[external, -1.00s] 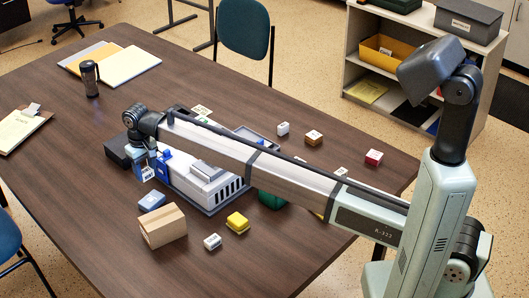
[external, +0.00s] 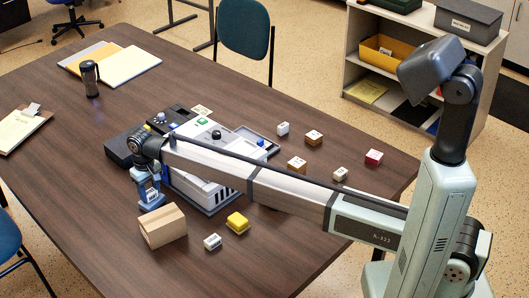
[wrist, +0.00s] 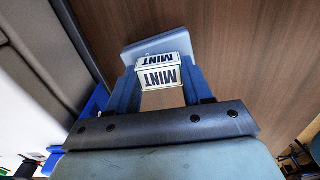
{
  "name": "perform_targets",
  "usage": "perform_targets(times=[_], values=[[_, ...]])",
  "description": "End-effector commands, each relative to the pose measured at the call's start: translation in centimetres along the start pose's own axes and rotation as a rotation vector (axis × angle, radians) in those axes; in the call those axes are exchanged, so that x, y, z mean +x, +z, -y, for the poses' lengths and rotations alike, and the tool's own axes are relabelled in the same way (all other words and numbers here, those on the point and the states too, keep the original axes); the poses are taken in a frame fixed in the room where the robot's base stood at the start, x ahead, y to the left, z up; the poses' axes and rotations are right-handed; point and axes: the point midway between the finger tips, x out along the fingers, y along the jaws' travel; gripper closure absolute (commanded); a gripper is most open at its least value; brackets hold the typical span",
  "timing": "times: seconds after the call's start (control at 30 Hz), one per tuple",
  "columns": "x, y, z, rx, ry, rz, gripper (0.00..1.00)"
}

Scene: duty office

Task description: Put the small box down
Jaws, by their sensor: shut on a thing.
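The small box is white with dark MINT lettering (wrist: 158,76). It sits between the two blue fingers of my gripper (wrist: 161,88) in the wrist view. In the external view my gripper (external: 151,190) points down, shut on the small box (external: 153,195), just left of the machine.
A white and grey machine (external: 205,190) is close on the right. A yellow block (external: 237,223) and a white box (external: 212,241) lie nearby. Several small boxes lie on the right.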

Motion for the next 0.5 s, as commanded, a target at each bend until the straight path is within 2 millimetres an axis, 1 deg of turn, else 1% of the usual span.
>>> perform_targets(times=[0.17,0.2,0.43,0.5], values=[[0.29,0.0,0.0,0.0,0.0,0.0,0.79],[0.29,-0.01,0.0,0.0,0.0,0.0,0.48],[0.27,-0.01,0.0,0.0,0.0,0.0,0.26],[0.27,-0.01,0.0,0.0,0.0,0.0,0.25]])
